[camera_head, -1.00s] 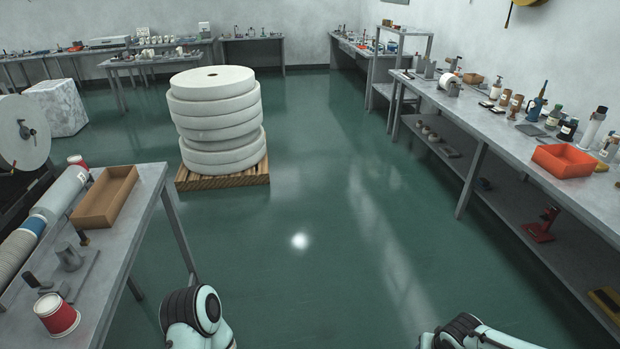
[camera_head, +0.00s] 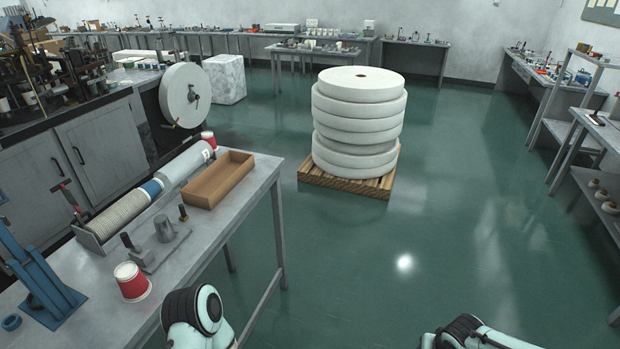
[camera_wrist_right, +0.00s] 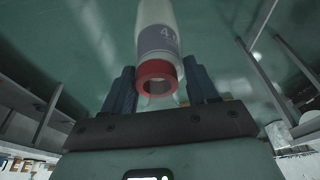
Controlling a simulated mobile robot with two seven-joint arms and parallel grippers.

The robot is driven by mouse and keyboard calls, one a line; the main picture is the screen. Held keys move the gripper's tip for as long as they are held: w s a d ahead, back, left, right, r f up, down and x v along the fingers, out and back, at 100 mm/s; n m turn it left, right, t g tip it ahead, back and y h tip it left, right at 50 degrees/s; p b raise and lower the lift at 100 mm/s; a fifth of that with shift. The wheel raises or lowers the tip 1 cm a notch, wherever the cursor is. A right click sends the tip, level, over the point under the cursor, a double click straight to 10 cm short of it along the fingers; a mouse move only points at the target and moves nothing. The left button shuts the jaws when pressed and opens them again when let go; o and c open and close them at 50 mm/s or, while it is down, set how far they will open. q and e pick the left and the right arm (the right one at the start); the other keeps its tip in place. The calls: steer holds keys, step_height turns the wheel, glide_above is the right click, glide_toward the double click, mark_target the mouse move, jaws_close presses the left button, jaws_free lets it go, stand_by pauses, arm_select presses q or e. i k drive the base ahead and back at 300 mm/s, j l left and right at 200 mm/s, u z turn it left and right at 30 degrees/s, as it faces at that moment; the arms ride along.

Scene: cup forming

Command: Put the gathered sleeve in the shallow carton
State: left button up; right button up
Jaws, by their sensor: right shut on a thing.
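The shallow carton (camera_head: 218,184) is an open brown box on the grey table at the left, and it looks empty. Beside it a trough (camera_head: 98,240) holds a long ribbed cup stack (camera_head: 122,214), a blue band and a smooth pale grey cylinder (camera_head: 184,166). Which of these is the gathered sleeve, I cannot tell. In the right wrist view my right gripper (camera_wrist_right: 160,90) is shut on a pale tube (camera_wrist_right: 156,38) with a grey label and a red ring end. Its far end is cut off by the frame. My left gripper is out of view.
Red-and-white cups (camera_head: 132,282) and a small metal fixture (camera_head: 160,245) stand on the same table, with a blue stand (camera_head: 40,275) at its near left. A stack of white rolls on a pallet (camera_head: 345,183) stands on the floor beyond. The green floor between is clear.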

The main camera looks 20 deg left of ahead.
mark_target(221, 181)
steer(key=i+l+u, duration=0.1)
steer(key=i+u, duration=0.2)
steer(key=u, duration=0.15)
steer(key=i+l+u, duration=0.2)
steer(key=u, duration=0.3)
steer(key=i+l+u, duration=0.3)
steer(key=u, duration=0.15)
steer(key=i+l+u, duration=0.15)
steer(key=l+u, duration=0.35)
steer(key=i+l+u, duration=0.1)
steer(key=l+u, duration=0.35)
steer(key=i+l+u, duration=0.1)
steer(key=l+u, duration=0.35)
steer(key=l, duration=0.2)
steer(key=l+u, duration=0.45)
steer(key=l, duration=0.2)
